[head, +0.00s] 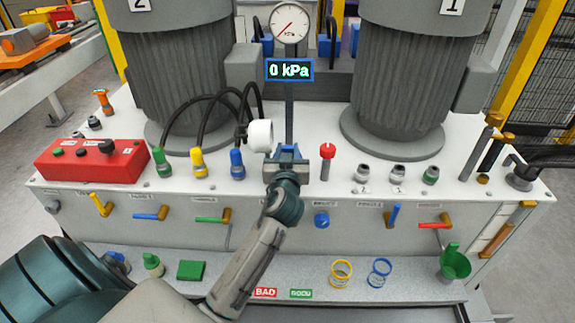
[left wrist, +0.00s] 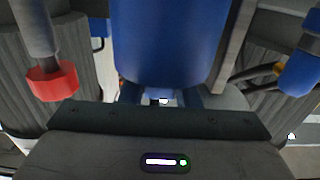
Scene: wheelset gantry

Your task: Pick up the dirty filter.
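My left gripper (head: 287,155) is at the back middle of the white bench, just below the gauge post. Its two fingers stand apart, with blue parts at the tips. In the left wrist view a large blue cylinder (left wrist: 170,40) fills the top middle, in front of the gripper body; I cannot tell whether the fingers touch it. A short white cylinder (head: 260,136) is just left of the gripper in the head view, apart from the fingers. No piece is clearly marked as the dirty filter, so I cannot tell which it is. My right gripper is not in view.
A red knob (head: 327,151) stands close right of the gripper, and blue (head: 237,164) and yellow (head: 198,163) hose connectors stand left. Two grey motors flank the gauge (head: 290,23). The front shelf holds BAD (head: 265,293) and GOOD (head: 302,294) labels and yellow (head: 340,273) and blue (head: 379,272) rings.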

